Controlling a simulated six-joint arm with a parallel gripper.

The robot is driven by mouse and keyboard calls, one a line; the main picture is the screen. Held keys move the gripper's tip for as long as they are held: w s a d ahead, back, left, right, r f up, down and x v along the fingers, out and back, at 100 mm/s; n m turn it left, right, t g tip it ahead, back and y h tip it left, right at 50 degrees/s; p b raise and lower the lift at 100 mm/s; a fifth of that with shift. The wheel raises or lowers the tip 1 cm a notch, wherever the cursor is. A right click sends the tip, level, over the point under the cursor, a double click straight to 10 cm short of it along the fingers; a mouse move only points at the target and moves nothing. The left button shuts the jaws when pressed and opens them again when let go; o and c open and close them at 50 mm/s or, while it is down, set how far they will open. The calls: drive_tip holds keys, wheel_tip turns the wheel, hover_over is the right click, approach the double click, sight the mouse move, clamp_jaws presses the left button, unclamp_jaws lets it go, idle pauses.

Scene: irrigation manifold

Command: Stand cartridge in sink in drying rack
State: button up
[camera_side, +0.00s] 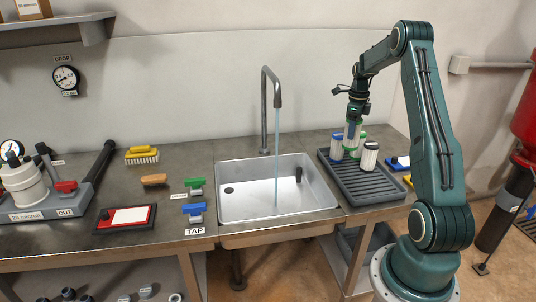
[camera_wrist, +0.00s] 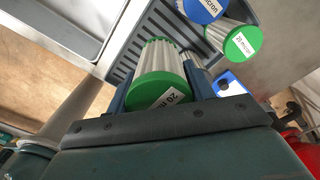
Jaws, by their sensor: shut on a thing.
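My gripper (camera_side: 353,122) is over the drying rack (camera_side: 378,188) in the side view. In the wrist view my gripper (camera_wrist: 157,78) is shut on a white pleated cartridge with a green cap (camera_wrist: 158,90), marked 20 micron. I cannot tell whether its lower end touches the rack. A blue-capped cartridge (camera_side: 336,149) stands in the rack to the left; a blue cap also shows in the wrist view (camera_wrist: 203,9). Another green-capped cartridge (camera_wrist: 240,43) is close by. A black-capped cartridge (camera_side: 369,157) stands in front. The sink (camera_side: 250,205) holds no cartridge that I can see.
Water runs from the tall tap (camera_side: 264,110) into the sink. Blue and yellow items lie right of the rack. The rack's front part is free.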

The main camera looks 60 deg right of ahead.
drive_tip(key=shift+f, duration=5.4)
drive_tip(key=shift+f, duration=0.15)
drive_tip(key=o, duration=1)
drive_tip(key=shift+o, duration=0.2)
wheel_tip(320, 180, up, 12)
drive_tip(key=shift+r, duration=0.2)
